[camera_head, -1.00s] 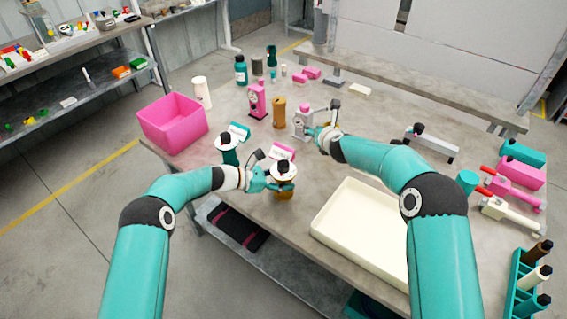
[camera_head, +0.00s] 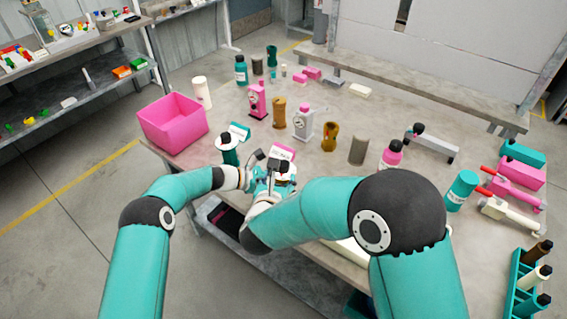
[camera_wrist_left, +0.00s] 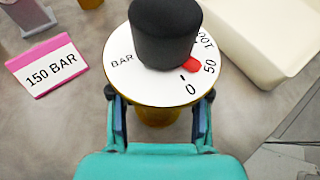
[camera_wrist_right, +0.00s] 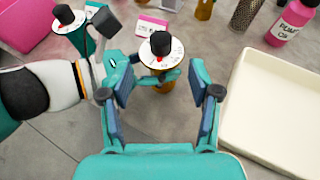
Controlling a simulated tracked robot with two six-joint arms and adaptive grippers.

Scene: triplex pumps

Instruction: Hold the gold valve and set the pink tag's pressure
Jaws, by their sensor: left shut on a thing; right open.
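The gold valve (camera_wrist_left: 155,115) has a white dial (camera_wrist_left: 120,72) and a black knob (camera_wrist_left: 165,32). The knob's red pointer (camera_wrist_left: 193,64) lies near the 0 and 50 marks. My left gripper (camera_wrist_left: 158,100) is shut on the valve's body under the dial. The pink tag (camera_wrist_left: 46,66) reads 150 BAR and stands beside the valve; it shows in the head view (camera_head: 281,152). My right gripper (camera_wrist_right: 162,88) is open, with the valve's knob (camera_wrist_right: 160,43) ahead between its fingers, apart from them. In the head view my right arm hides most of the valve.
A cream tray (camera_wrist_right: 275,110) lies right of the valve. A teal valve (camera_wrist_right: 70,22) with its own tag stands to the left, near a pink bin (camera_head: 172,122). Pumps (camera_head: 302,124), a gold sleeve (camera_head: 329,136) and bottles (camera_head: 391,155) stand behind.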

